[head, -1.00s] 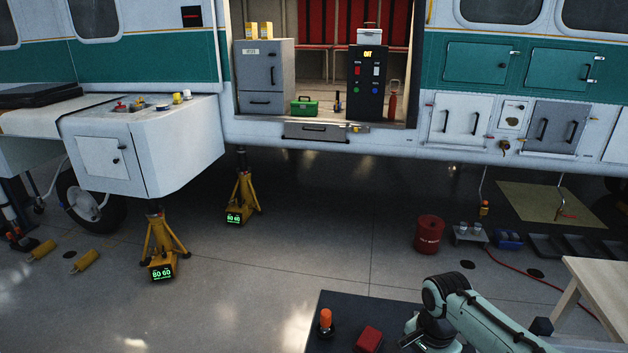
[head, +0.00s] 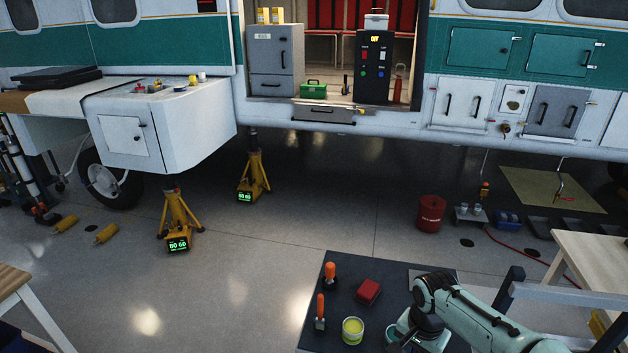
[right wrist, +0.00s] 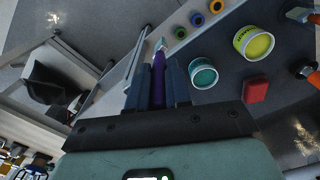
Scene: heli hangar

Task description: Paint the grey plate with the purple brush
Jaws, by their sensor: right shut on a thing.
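The purple brush (right wrist: 158,80) is held in my right gripper (right wrist: 155,88), its handle between the two dark fingers and its pale tip pointing away from the gripper. In the head view my right arm bends down over the dark table; its fingers and the brush do not show there. A teal paint can (right wrist: 203,75) and a yellow paint can (right wrist: 254,43) stand on the table beyond the gripper's right side. The yellow can also shows in the head view (head: 352,331). I cannot tell which surface is the grey plate. My left gripper is not in view.
The dark table (head: 345,262) also carries a red block (head: 369,291) and two orange-handled tools (head: 330,275) (head: 320,312). Several coloured rings (right wrist: 197,19) lie near the brush tip. Wooden tables stand at left (head: 18,285) and right (head: 590,255). Open floor lies beyond.

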